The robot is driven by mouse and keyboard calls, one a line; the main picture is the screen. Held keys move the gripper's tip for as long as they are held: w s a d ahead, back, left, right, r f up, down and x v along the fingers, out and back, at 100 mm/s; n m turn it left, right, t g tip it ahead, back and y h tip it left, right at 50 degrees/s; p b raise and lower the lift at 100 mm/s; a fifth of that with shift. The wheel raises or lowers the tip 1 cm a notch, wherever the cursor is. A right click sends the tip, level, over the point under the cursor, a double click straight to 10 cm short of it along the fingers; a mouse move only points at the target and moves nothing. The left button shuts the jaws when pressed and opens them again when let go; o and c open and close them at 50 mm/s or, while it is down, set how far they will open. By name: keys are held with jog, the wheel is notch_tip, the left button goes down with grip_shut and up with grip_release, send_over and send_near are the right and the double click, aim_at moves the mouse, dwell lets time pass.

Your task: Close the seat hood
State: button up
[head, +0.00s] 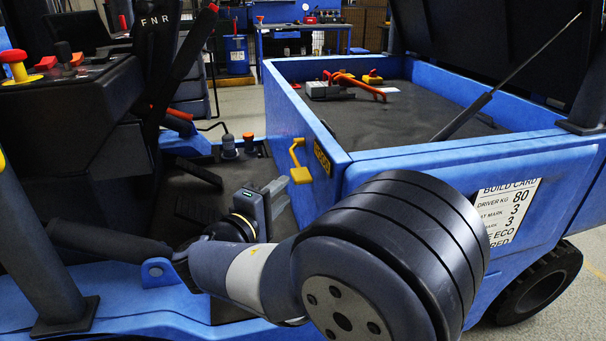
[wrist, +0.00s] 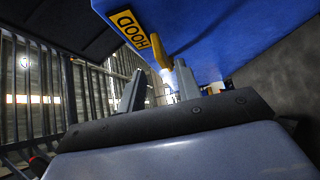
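The seat hood (head: 500,45) is a dark panel standing raised over the open blue compartment (head: 440,158), with a strut (head: 510,75) running up to it. A yellow handle (head: 299,163) is on the compartment's outer left side, beside the yellow HOOD label (head: 322,157). In the wrist view the handle (wrist: 178,38) and label (wrist: 128,29) are on the blue panel above my fingers. My gripper (head: 272,188) is just below and left of the handle. In the wrist view my gripper (wrist: 160,69) has its fingers apart with nothing clearly held. Contact with the handle cannot be told.
Red and yellow items with a grey block (head: 345,85) lie inside the compartment. A build card (head: 507,210) is on its front side. A control console (head: 70,100) and levers stand at left. A blue workbench (head: 305,30) is at the back, with open floor before it.

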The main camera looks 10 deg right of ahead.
aim_at(308, 170)
jog(key=b+x, duration=0.1)
jog(key=x, duration=0.9)
grip_shut()
dwell(0.4)
